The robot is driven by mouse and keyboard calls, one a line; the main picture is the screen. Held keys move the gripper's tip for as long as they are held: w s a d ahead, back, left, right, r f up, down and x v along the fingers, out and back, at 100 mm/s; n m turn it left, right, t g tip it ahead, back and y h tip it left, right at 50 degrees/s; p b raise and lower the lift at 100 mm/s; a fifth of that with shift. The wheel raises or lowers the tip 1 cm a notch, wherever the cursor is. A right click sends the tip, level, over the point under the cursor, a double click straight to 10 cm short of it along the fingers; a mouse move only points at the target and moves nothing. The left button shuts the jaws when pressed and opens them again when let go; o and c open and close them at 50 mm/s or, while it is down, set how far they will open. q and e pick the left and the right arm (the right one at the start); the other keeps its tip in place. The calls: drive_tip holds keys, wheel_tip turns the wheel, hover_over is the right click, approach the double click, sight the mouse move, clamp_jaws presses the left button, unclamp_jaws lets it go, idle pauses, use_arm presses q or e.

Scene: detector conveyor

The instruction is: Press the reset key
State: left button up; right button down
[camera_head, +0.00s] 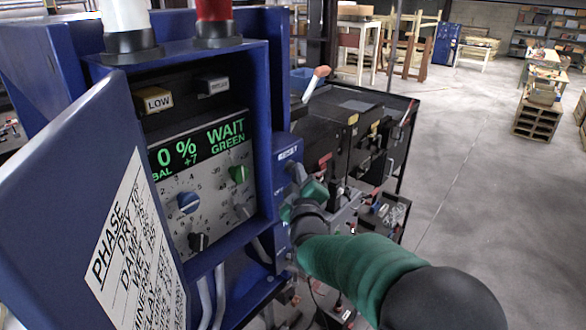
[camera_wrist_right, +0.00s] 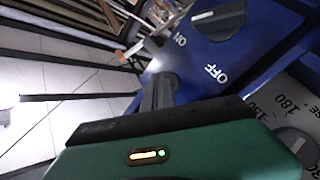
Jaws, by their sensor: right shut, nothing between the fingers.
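A blue control cabinet (camera_head: 285,100) stands at the left in the head view, with its front recess open. Inside are a yellow key marked LOW (camera_head: 155,100) and a grey key (camera_head: 213,86) whose label is too small to read. I cannot tell which control is the reset key. My right gripper (camera_head: 299,174) is at the cabinet's right side, below a small white label (camera_head: 288,152). In the right wrist view its fingers (camera_wrist_right: 158,88) are shut and empty, close to a blue face with a dark switch (camera_wrist_right: 218,19) marked ON and OFF. Contact is unclear. My left gripper is not seen.
The display panel (camera_head: 200,185) reads WAIT and GREEN above several knobs. A blue door (camera_head: 85,190) with a phase list swings open at the left. Red and white lamps stand on top. Dark machinery (camera_head: 345,125) lies behind my right arm; open floor (camera_head: 480,200) is at the right.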

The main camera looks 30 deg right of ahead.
drive_tip(key=shift+s+d+b, duration=0.3)
drive_tip(key=shift+s, duration=0.5)
drive_tip(key=shift+s, duration=0.1)
drive_tip(key=s, duration=0.1)
drive_tip(key=s+d+b, duration=0.1)
drive_tip(key=s, duration=0.1)
drive_tip(key=s+d, duration=0.1)
drive_tip(key=shift+s, duration=0.25)
drive_tip(key=shift+w, duration=0.1)
